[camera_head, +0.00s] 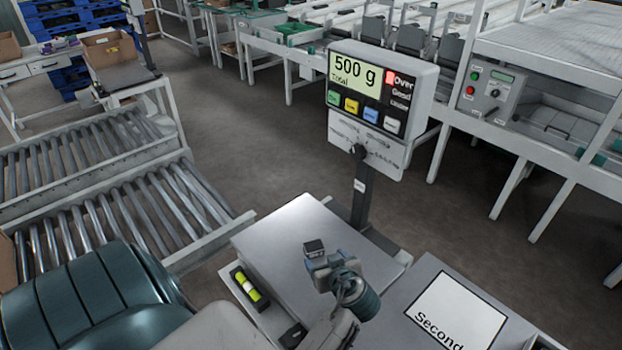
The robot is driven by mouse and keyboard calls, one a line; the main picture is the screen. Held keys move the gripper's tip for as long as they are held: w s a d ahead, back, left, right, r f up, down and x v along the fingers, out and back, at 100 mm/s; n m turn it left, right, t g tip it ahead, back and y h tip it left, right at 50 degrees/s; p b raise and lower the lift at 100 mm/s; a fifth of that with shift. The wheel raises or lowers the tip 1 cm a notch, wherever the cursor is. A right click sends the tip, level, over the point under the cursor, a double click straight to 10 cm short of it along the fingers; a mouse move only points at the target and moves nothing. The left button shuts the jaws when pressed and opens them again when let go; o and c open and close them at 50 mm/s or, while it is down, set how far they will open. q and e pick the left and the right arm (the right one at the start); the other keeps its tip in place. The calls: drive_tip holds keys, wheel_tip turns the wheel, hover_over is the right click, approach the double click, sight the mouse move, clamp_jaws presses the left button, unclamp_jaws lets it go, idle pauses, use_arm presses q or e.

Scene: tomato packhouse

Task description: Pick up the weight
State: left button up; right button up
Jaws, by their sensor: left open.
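The weight (314,248) looks like a small dark block with a grey top, and it sits on the bare metal platform (300,222) of the scale. My left gripper (328,263) is low over the platform, right by the near side of the weight. Its jaws are open. I cannot tell whether a finger touches the weight or whether it lies between them. The scale display (355,80) reads 500 g Total, and the red Over light (391,78) is lit. My right gripper is not in view.
The display post (361,195) rises behind the platform. A yellow-green vial (248,285) in a black holder is at the platform's left edge. A sign reading "Second" (455,308) lies on a grey surface at right. Roller conveyors (120,215) stand at left.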

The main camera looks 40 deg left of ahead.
sight(315, 247)
use_arm(q)
drive_tip(key=x, duration=0.4)
drive_tip(key=shift+p, duration=0.3)
drive_tip(key=shift+w+a+f+p, duration=0.15)
drive_tip(key=shift+a+p, duration=0.15)
drive_tip(key=shift+a, duration=0.2)
drive_tip(key=shift+w+a+p, duration=0.2)
drive_tip(key=shift+a+p, duration=0.1)
drive_tip(key=shift+a, duration=0.25)
drive_tip(key=shift+x, duration=1.2)
drive_tip(key=shift+w+a+f, duration=0.1)
drive_tip(key=shift+a+f, duration=0.2)
drive_tip(key=shift+f, duration=0.05)
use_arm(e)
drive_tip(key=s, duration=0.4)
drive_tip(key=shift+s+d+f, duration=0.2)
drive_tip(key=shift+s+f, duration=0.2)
use_arm(q)
drive_tip(key=shift+d, duration=0.1)
drive_tip(key=shift+c, duration=0.2)
